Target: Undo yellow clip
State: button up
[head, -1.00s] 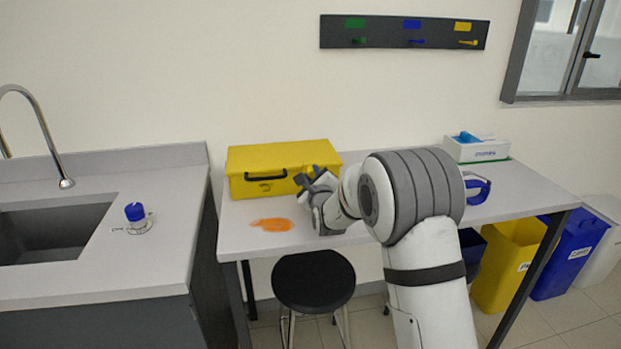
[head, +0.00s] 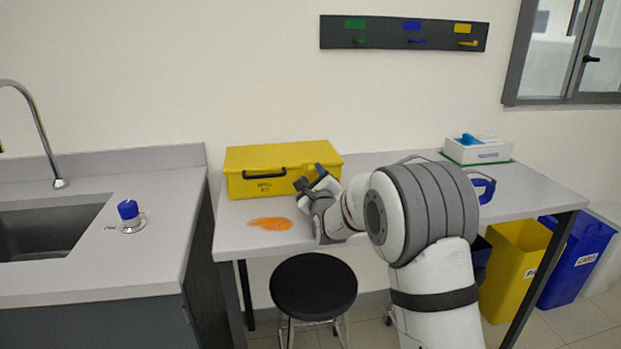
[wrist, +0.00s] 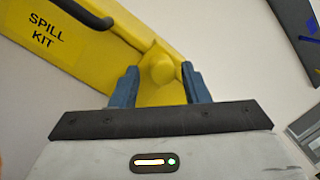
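The yellow spill kit case (head: 235,160) stands at the back left of the table; its lettered front also shows in the wrist view (wrist: 85,55). A rounded yellow clip (wrist: 160,72) sticks out at the case's end in the wrist view. My gripper (head: 314,178) is at the right part of the case's front. In the wrist view my gripper (wrist: 160,82) is open, its two blue fingers on either side of the clip. The right finger looks very close to it; I cannot tell whether they touch. In the head view the clip is not distinct.
An orange spill (head: 270,224) lies on the table (head: 400,165) in front of the case. A black stool (head: 313,282) stands at the table's front. A white box (head: 477,150) is at the back right. A dark rail (head: 335,32) with coloured tags hangs on the wall.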

jog(key=shift+o, duration=0.5)
jog(key=shift+s, duration=0.1)
jog(key=shift+b+v, duration=0.4)
jog(key=shift+v, duration=3.4)
